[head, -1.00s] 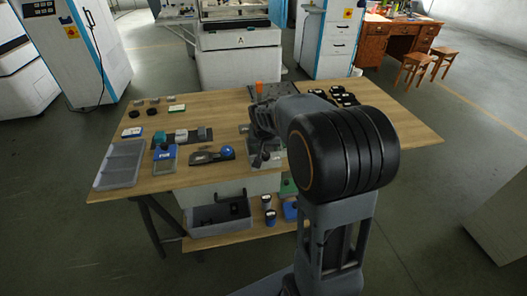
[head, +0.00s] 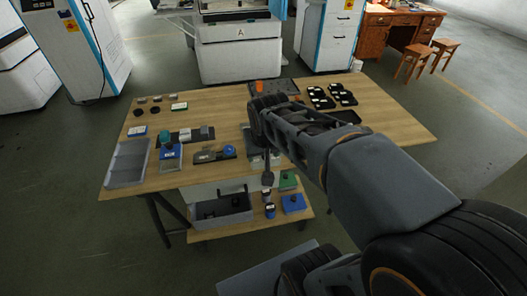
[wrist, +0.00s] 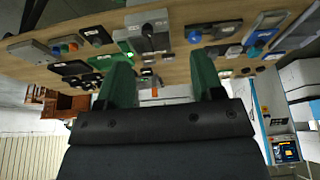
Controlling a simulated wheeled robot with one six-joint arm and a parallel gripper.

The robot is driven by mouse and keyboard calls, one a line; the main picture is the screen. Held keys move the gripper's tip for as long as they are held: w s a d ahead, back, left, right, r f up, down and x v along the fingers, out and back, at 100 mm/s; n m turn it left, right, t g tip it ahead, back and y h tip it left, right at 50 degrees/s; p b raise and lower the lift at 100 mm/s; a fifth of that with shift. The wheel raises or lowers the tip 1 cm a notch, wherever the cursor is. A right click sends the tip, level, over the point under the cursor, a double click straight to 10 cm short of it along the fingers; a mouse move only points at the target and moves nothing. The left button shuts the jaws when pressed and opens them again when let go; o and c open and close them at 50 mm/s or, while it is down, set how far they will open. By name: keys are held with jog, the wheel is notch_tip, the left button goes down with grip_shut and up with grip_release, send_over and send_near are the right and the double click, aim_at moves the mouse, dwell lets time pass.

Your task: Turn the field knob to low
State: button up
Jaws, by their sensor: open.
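Which knob is the field knob cannot be told; no label is readable. In the head view a blue round knob (head: 229,151) sits on a dark, low device on the bench, left of my arm's end. A grey unit (head: 254,137) is partly hidden behind my arm. In the wrist view, which looks upside down, a grey box (wrist: 152,20) with a small dark knob and a green light lies beyond my fingers. My gripper (wrist: 162,64) has two green fingers spread wide with nothing between them. In the head view my arm's end hangs near the bench's front edge.
A lower shelf (head: 240,229) holds a grey bin (head: 222,215) and jars. The bench's right end is clear.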

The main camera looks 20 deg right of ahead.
jog(key=shift+n+y, duration=0.3)
jog(key=shift+n, duration=0.3)
jog(key=shift+s+a+r+p, duration=0.25)
jog(key=shift+s+p, duration=0.05)
jog(key=shift+s, duration=0.4)
jog(key=shift+s+a+r+p, duration=0.25)
jog(key=shift+s+a+p, duration=0.05)
jog(key=shift+s, duration=0.35)
jog(key=shift+s+a+r+p, duration=0.25)
jog(key=shift+s+p, duration=0.05)
jog(key=shift+s, duration=0.4)
